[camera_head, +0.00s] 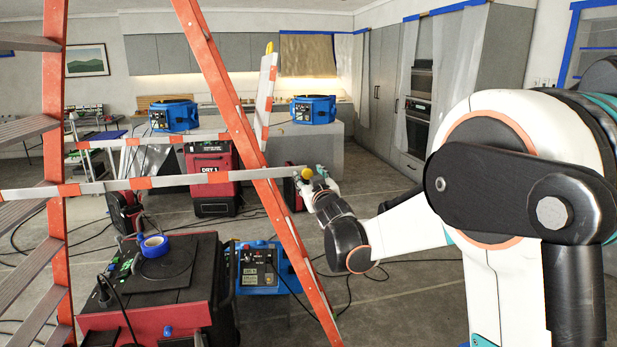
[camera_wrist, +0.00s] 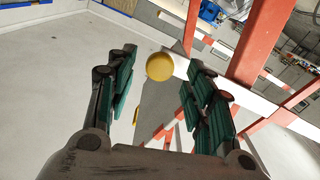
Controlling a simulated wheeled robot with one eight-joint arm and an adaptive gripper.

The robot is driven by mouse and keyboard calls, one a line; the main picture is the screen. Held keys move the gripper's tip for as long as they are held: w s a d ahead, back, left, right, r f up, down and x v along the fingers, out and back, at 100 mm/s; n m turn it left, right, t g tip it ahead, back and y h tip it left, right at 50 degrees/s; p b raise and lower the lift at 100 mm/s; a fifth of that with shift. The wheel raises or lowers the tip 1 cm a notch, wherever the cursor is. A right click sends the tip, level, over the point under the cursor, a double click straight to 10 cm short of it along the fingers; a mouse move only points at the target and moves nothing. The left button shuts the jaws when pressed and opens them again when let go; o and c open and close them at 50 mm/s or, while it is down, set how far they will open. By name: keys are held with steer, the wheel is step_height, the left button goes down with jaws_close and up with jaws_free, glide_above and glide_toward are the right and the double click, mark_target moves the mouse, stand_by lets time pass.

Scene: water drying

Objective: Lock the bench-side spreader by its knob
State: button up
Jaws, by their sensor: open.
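A round yellow knob (camera_head: 306,172) sits at the right end of a white-and-orange spreader bar (camera_head: 215,177) that runs nearly level across the orange stepladder (camera_head: 235,110). My gripper (camera_head: 318,183) is at that knob, partly hidden by its own links. In the wrist view, the yellow knob (camera_wrist: 160,66) appears between and just beyond the open teal-padded fingers (camera_wrist: 158,90); contact cannot be told. A second striped spreader lies farther back, with one piece (camera_head: 265,100) raised steeply and a yellow tip (camera_head: 269,47) at its top.
A red-and-black machine (camera_head: 160,290) with blue tape on it stands at the lower left, beside a blue unit (camera_head: 262,268). A red dryer (camera_head: 211,178) stands behind the ladder. Cables cross the floor. Blue units stand on the grey counter (camera_head: 335,150).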

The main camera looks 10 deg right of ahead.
steer(key=s, duration=0.9)
steer(key=shift+s, duration=0.2)
steer(key=s+f+g+b, duration=0.2)
steer(key=s+f, duration=0.4)
steer(key=s, duration=0.6)
steer(key=s+f+m+g+b, duration=0.1)
steer(key=s+f+g+b, duration=0.2)
steer(key=s, duration=1)
steer(key=s+f+m+g+b, duration=0.1)
steer(key=s+f+g+b, duration=0.2)
steer(key=s+f+g, duration=0.3)
steer(key=s+f, duration=0.5)
steer(key=s, duration=0.2)
steer(key=shift+a+f, duration=0.15)
